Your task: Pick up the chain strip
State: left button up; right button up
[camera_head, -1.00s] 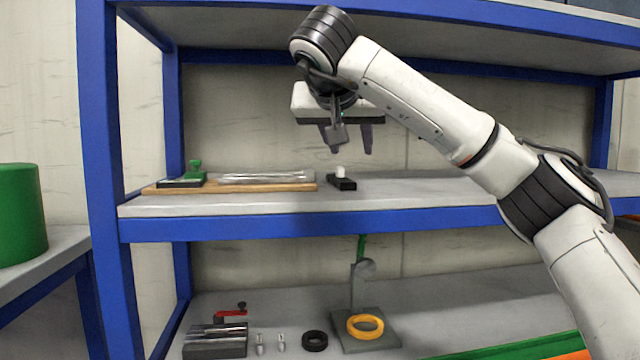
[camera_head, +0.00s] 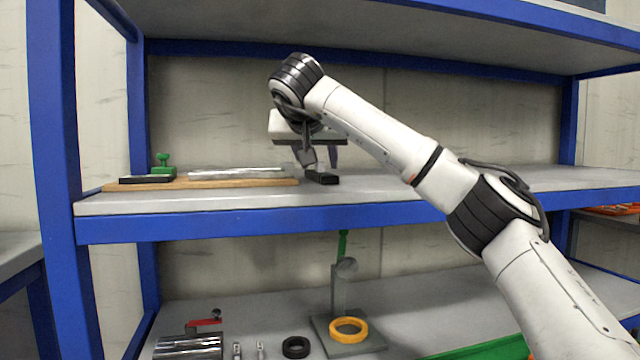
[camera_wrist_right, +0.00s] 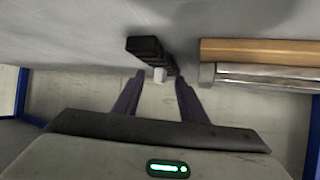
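A short black ribbed strip, which looks like the chain strip (camera_head: 323,178), lies on the middle shelf just right of the wooden board. My right gripper (camera_head: 320,163) is low over the strip, pointing down. In the head view the white block is hidden. My left gripper is not in view.
A wooden board (camera_head: 118,187) with a silver bar (camera_head: 235,173) and a green-handled stamp (camera_head: 163,162) lies left of the strip. The middle shelf (camera_head: 400,188) is clear to the right. The lower shelf holds a stand with a yellow ring (camera_head: 349,329) and a black ring (camera_head: 296,347).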

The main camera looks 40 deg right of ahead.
jog(key=shift+w+d+f, duration=0.1)
jog(key=shift+w+d, duration=0.15)
jog(key=shift+d, duration=0.05)
jog(key=shift+c, duration=0.3)
grip_shut()
